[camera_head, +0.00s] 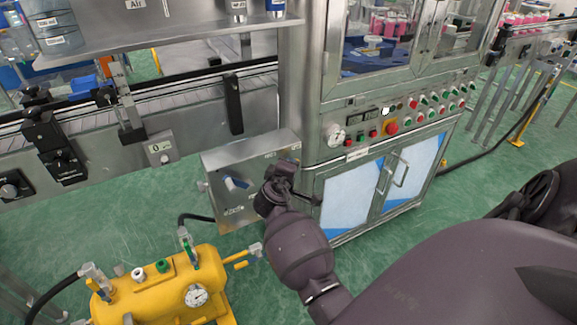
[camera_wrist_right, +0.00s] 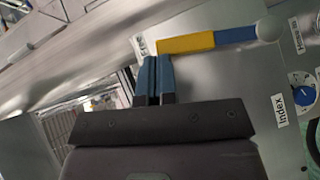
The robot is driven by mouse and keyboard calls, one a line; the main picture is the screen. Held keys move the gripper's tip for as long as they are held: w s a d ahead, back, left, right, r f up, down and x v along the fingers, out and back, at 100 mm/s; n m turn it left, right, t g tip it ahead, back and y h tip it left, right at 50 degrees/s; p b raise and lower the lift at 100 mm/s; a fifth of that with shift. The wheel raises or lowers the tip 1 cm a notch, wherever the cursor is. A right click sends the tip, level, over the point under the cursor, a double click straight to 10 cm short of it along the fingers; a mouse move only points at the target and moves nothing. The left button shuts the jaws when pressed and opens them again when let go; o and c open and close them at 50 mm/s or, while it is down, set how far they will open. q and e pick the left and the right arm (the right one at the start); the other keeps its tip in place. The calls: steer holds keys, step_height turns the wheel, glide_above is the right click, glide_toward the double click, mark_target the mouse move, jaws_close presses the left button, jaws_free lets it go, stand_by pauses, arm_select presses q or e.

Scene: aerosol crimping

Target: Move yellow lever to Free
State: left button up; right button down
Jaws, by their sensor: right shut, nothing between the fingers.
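In the right wrist view, the yellow lever (camera_wrist_right: 187,45) lies nearly level across a grey metal panel. A blue section (camera_wrist_right: 236,35) continues it to the right, ending at a pale round hub (camera_wrist_right: 268,28). My right gripper (camera_wrist_right: 158,62) is shut and empty, its blue fingertips just below the lever's left end; I cannot tell whether they touch. A small, partly readable label (camera_wrist_right: 141,46) sits by that end. In the head view, my right gripper (camera_head: 281,172) is at the right side of the grey control box (camera_head: 215,160) and hides the lever. My left gripper is not in view.
An "Index" label (camera_wrist_right: 280,110) and a blue dial (camera_wrist_right: 303,94) are on the panel. In the head view, a blue knob (camera_head: 236,183) is on the box's front. A yellow tank (camera_head: 160,295) stands below left, and a machine cabinet (camera_head: 345,200) stands close on the right.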

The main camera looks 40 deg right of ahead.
steer(key=d, duration=0.1)
steer(key=d+y+p, duration=0.1)
steer(key=d+m, duration=0.1)
steer(key=shift+s+f+p, duration=0.2)
steer(key=shift+s+p, duration=0.15)
steer(key=shift+p, duration=0.05)
stand_by(0.6)
steer(key=shift+s+r, duration=0.1)
